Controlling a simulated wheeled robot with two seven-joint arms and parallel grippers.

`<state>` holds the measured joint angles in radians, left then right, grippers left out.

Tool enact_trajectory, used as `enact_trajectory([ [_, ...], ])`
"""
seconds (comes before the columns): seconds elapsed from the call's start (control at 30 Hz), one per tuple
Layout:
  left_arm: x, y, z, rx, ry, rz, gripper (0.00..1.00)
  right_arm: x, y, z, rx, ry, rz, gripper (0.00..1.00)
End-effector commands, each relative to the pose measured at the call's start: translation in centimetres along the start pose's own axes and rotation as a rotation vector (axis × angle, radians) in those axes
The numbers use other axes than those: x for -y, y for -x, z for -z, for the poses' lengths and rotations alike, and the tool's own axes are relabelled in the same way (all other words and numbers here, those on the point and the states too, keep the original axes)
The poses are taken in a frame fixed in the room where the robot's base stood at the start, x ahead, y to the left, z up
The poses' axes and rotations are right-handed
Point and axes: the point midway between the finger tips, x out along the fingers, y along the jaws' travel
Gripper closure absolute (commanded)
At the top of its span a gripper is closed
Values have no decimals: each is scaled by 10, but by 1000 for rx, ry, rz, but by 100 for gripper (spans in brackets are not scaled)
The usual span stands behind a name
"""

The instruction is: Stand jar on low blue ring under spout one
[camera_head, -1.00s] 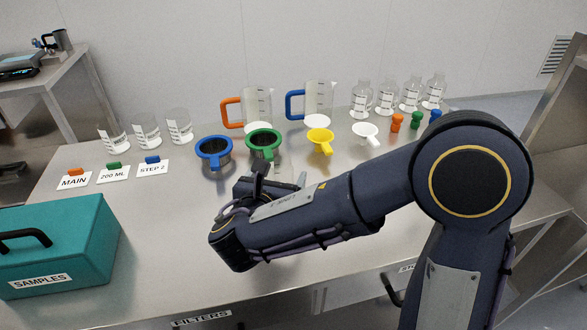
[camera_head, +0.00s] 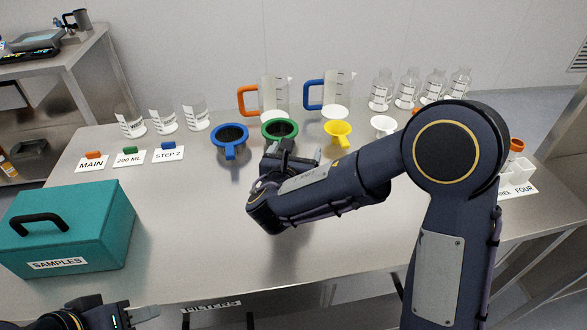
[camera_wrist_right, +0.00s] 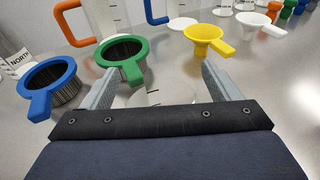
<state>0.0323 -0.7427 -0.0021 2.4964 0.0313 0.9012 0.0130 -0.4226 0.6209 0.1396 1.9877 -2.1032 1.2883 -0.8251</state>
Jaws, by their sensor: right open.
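My right gripper (camera_head: 292,158) is over the middle of the bench, just in front of the green-rimmed filter. In the right wrist view its fingers (camera_wrist_right: 160,78) are spread open. A clear glass piece (camera_wrist_right: 160,97) with a dark mark shows low between them; most of it is hidden by the gripper body, and I cannot tell if it is the jar. Part of my left gripper (camera_head: 132,314) shows at the bottom left, low in front of the bench; its opening is unclear. I see no spout and no low blue ring on a stand; the only blue ring is a filter rim (camera_head: 230,133).
The green filter (camera_head: 279,128), yellow funnel (camera_head: 338,130) and white funnel (camera_head: 382,123) stand beyond my right gripper. Beakers (camera_head: 164,121), handled jugs (camera_head: 273,95) and bottles (camera_head: 381,90) line the back. A teal box (camera_head: 70,225) fills the left front. The front middle is clear.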

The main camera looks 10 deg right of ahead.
Motion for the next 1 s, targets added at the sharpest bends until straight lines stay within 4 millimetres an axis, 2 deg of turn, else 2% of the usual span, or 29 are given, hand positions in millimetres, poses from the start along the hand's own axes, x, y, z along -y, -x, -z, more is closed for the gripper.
enact_trajectory([
  [0.07,0,0,0,0,0,0,60,0,0,0,0,0,0,20],
  [0.4,0,0,0,0,0,0,60,0,0,0,0,0,1,64],
  [0.47,0,0,0,0,0,0,60,0,0,0,1,0,1,69],
  [0.67,0,0,0,0,0,0,60,0,1,-1,0,-1,1,70],
  [0.7,0,0,0,0,0,0,60,0,1,-2,1,-1,1,75],
  [0.73,0,0,0,0,0,0,60,0,1,-4,1,-2,1,75],
  [0.8,0,1,0,0,0,0,60,0,2,-9,1,-3,1,89],
  [0.83,0,1,0,0,0,0,60,0,3,-11,1,-3,1,91],
  [0.87,-1,1,1,0,0,0,60,0,3,-15,2,-3,1,98],
  [1.0,-1,2,1,0,0,0,60,0,12,-37,4,-5,-3,98],
])
